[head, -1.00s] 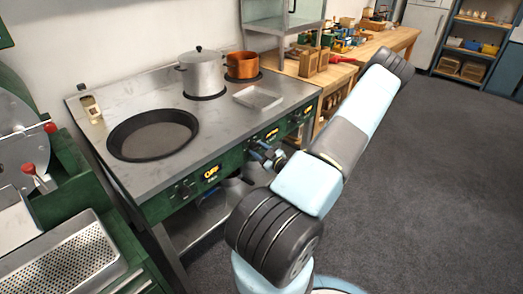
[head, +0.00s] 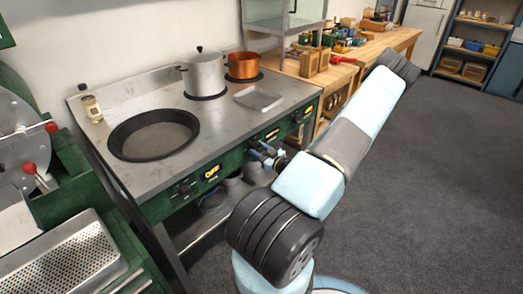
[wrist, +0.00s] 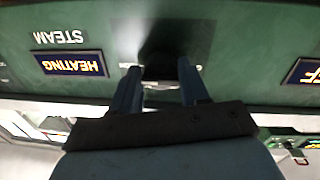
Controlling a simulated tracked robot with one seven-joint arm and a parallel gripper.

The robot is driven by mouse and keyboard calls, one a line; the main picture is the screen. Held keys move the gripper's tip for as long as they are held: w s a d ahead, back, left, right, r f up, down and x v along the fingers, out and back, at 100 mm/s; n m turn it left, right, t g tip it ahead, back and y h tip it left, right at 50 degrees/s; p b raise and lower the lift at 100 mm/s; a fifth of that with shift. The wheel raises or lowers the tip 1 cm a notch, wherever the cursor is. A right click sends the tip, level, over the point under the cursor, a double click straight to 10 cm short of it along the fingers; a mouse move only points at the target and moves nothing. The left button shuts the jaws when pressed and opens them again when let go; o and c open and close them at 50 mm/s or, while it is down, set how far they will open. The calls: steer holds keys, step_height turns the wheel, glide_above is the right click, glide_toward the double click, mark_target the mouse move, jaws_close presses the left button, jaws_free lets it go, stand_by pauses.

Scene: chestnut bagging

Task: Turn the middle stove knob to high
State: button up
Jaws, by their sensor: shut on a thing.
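The stove (head: 165,170) has a green front panel with knobs and lit displays. My gripper (head: 266,156) is at the middle of this panel, at the middle knob. In the wrist view, which is upside down, the dark middle knob (wrist: 160,66) sits between the two fingers of my gripper (wrist: 160,80), which are shut on it. A lit display (wrist: 72,63) beside it reads HEATING, with a STEAM label (wrist: 60,36). Another display (wrist: 302,72) is cut off at the frame edge. The knob's pointer is hidden in shadow. The left knob (head: 186,189) is free.
A black pan (head: 153,135), a lidded steel pot (head: 203,73), a copper pot (head: 243,65) and a shallow tray (head: 258,98) are on the stovetop. A small jar (head: 92,108) stands at its back left corner. A wooden bench (head: 345,72) adjoins the right. Open floor (head: 430,190) lies right of my arm.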

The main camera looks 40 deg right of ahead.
steer(key=o, duration=0.7)
steer(key=shift+a+f, duration=0.15)
steer(key=shift+a, duration=0.15)
steer(key=o, duration=0.3)
steer(key=shift+d, duration=0.2)
steer(key=s, duration=1.3)
steer(key=shift+s, duration=0.35)
